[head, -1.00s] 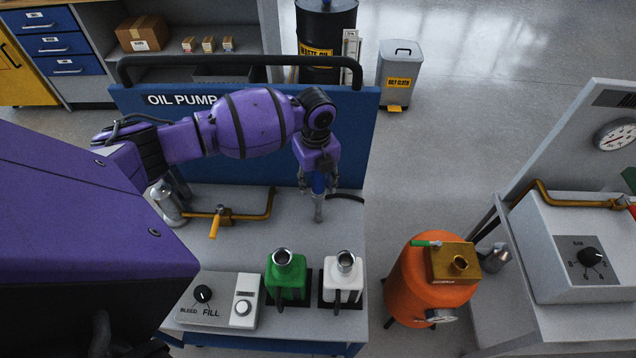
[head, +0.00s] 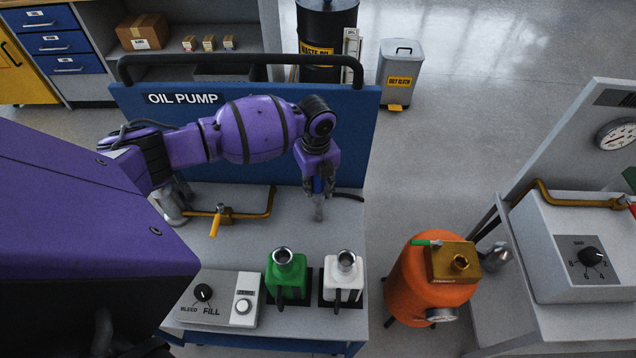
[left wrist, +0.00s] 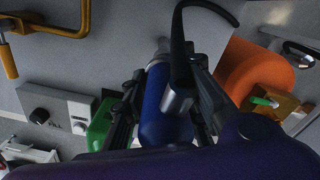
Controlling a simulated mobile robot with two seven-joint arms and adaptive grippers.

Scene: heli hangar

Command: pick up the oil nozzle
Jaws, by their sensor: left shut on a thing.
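The oil nozzle (head: 319,206) has a grey tip and a blue body, and stands about upright over the oil pump bench (head: 240,245), tip down. A black hose runs from it to the right. In the left wrist view the nozzle's blue body (left wrist: 166,105) sits between the fingers of my left gripper (left wrist: 155,100). My left gripper (head: 319,182) is shut on the nozzle. I cannot tell whether the tip touches the bench top. My right gripper is not in view.
A green can (head: 286,272) and a white can (head: 343,277) stand at the bench front, beside a bleed/fill control box (head: 218,299). A yellow-handled brass pipe (head: 245,214) lies left of the nozzle. An orange tank (head: 412,278) stands right of the bench; floor behind it is clear.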

